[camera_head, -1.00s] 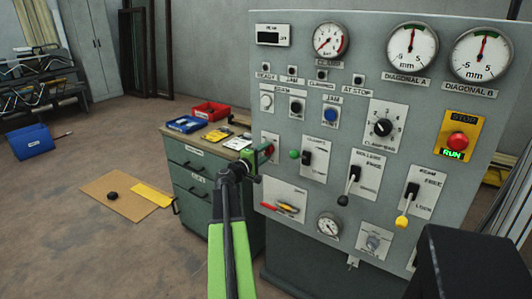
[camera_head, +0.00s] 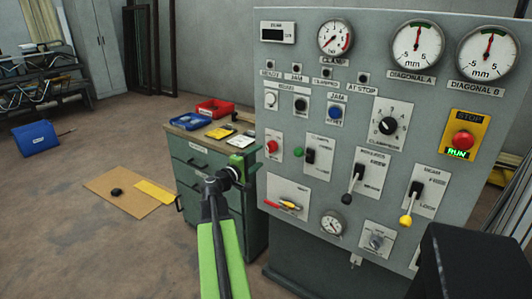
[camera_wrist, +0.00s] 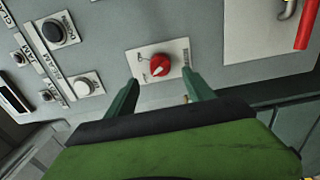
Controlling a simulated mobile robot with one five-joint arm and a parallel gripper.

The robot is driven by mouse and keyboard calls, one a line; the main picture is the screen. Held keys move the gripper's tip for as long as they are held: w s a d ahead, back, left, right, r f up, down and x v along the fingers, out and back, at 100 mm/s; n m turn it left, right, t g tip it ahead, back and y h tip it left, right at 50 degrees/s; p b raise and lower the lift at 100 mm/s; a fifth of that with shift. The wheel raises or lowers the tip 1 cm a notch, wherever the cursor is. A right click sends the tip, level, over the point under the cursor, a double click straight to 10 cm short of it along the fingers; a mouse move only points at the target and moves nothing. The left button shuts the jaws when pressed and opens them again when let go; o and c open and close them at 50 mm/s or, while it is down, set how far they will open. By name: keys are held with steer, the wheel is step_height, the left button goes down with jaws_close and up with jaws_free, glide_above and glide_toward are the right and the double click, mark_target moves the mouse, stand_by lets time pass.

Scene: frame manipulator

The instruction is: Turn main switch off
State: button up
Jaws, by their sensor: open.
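The main switch appears to be the red rotary knob (camera_head: 272,146) on a white plate at the left edge of the grey panel. The red knob also shows in the wrist view (camera_wrist: 160,66), with small markings too blurred to read. My gripper (camera_head: 252,156) is just left of the plate in the head view, apart from the knob. In the wrist view my gripper (camera_wrist: 160,77) is open and empty, with one green finger on each side of the knob's plate in the picture. The lit RUN sign (camera_head: 459,153) is green.
The panel (camera_head: 310,75) carries gauges, knobs and levers, including a green button (camera_head: 298,152) right of the red knob. A green drawer cabinet (camera_head: 200,175) with trays stands behind my arm. Floor at left is mostly open.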

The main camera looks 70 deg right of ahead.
steer(key=v, duration=0.9)
steer(key=shift+a, duration=0.3)
steer(key=shift+w, duration=0.1)
